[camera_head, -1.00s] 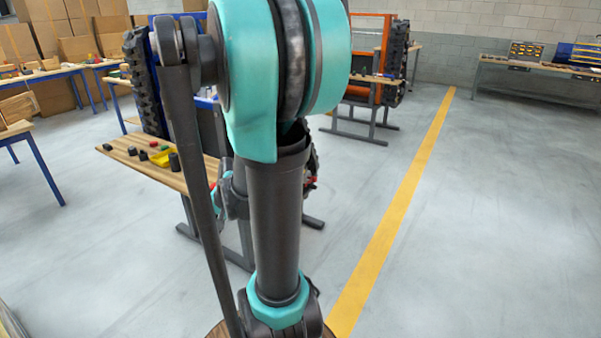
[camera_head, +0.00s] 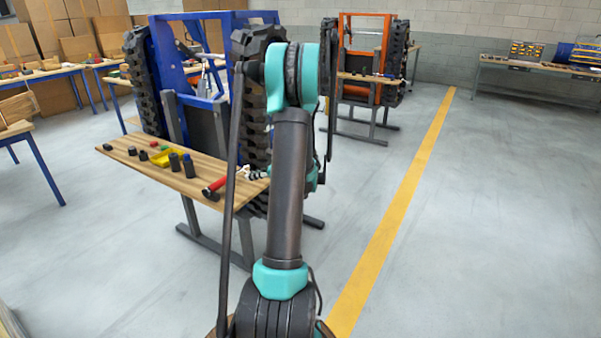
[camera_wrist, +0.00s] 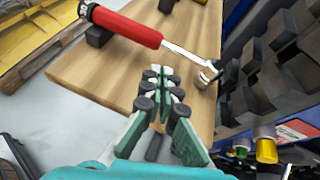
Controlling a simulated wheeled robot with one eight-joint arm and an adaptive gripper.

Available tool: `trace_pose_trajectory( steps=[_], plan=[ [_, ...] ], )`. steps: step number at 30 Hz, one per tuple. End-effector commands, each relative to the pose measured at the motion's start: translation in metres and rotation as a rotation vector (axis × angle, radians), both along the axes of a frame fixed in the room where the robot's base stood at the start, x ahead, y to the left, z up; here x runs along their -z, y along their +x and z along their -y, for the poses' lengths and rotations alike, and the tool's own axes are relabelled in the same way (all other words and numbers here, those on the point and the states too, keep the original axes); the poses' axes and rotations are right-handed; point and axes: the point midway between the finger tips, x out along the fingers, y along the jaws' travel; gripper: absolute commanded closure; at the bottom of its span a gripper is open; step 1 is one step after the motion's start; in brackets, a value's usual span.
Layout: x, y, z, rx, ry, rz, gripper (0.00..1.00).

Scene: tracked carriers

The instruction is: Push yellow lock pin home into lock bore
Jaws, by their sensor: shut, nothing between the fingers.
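My gripper (camera_wrist: 163,88) is shut and empty in the wrist view, with its dark-padded green fingers together above the wooden shelf. In the head view my gripper (camera_head: 256,173) is small at the shelf's right end. A yellow cylinder (camera_wrist: 266,150), which looks like the lock pin, is at the lower right of the wrist view, beside the dark track and blue frame. My fingers are apart from it, to its left. The lock bore cannot be made out. In the head view the pin is not discernible behind my arm and the track.
The wooden shelf (camera_head: 196,184) carries a red-handled tool (camera_head: 214,187), a yellow tray (camera_head: 165,158) and several dark parts. The red tool (camera_wrist: 128,27) lies just beyond my fingers. The blue tracked carrier (camera_head: 205,95) stands behind. Floor to the right is clear.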

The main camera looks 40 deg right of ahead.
Motion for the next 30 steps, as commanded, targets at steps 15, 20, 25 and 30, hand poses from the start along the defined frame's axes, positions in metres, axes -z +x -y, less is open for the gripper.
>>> trace_pose_trajectory(
  steps=[15, 20, 25, 30],
  plan=[
    [0.027, -0.02, 0.173, 0.313, 0.679, 0.018, 1.0],
    [0.033, -0.03, 0.197, 0.338, 0.782, 0.027, 1.0],
    [0.034, -0.032, 0.204, 0.345, 0.816, 0.029, 1.0],
    [0.034, -0.022, 0.199, 0.345, 0.817, 0.028, 1.0]
  ],
)
